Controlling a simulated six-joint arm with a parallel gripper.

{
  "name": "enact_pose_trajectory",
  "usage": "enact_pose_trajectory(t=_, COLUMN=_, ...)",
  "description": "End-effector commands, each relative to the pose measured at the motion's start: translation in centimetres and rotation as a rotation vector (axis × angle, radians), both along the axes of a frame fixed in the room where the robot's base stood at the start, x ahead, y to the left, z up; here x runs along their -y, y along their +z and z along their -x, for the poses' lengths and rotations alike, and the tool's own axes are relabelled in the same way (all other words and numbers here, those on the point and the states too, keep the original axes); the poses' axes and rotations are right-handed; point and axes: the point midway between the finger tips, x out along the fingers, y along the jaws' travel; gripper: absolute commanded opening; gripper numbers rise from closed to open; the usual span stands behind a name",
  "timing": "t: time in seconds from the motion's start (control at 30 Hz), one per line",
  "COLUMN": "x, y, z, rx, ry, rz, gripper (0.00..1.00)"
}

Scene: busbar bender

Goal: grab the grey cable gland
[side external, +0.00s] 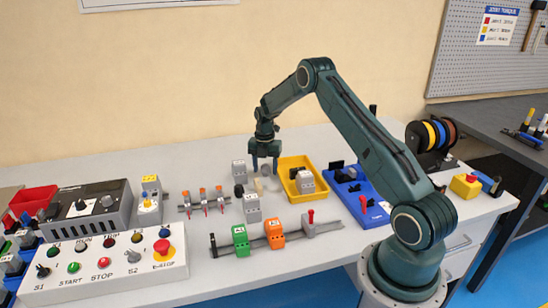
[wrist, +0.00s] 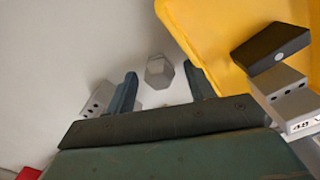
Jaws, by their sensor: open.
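The grey cable gland (wrist: 159,71) is a small hexagonal piece on the light table in the wrist view. It shows between and a little beyond the two dark blue fingers of my gripper (wrist: 162,84). In the side external view my gripper (side external: 265,160) points down just left of the yellow bin, with the gland (side external: 266,171) small and partly hidden at its fingers. My gripper is open, and nothing is held between the fingers. I cannot tell exactly how high the fingertips are above the table.
The yellow bin (side external: 288,164) stands close on the right, holding grey and black parts; its wall (wrist: 196,50) is near one finger. Grey modules (side external: 240,172) stand to the left. A rail with a green block (side external: 241,241) and an orange block (side external: 275,234) lies in front.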

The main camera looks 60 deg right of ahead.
Motion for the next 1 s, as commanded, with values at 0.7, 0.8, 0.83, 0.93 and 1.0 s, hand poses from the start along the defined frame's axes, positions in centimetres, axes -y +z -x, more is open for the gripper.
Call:
enact_pose_trajectory(t=0.7, x=0.0, y=0.0, z=0.0, rx=0.000, ry=0.000, rz=0.000, gripper=0.06)
enact_pose_trajectory(t=0.8, x=0.0, y=0.1, z=0.0, rx=0.000, ry=0.000, rz=0.000, gripper=0.06)
enact_pose_trajectory(t=0.83, x=0.0, y=0.2, z=0.0, rx=0.000, ry=0.000, rz=0.000, gripper=0.06)
enact_pose_trajectory(t=0.93, x=0.0, y=0.6, z=0.0, rx=0.000, ry=0.000, rz=0.000, gripper=0.06)
enact_pose_trajectory(t=1.0, x=0.0, y=1.1, z=0.0, rx=0.000, ry=0.000, rz=0.000, gripper=0.06)
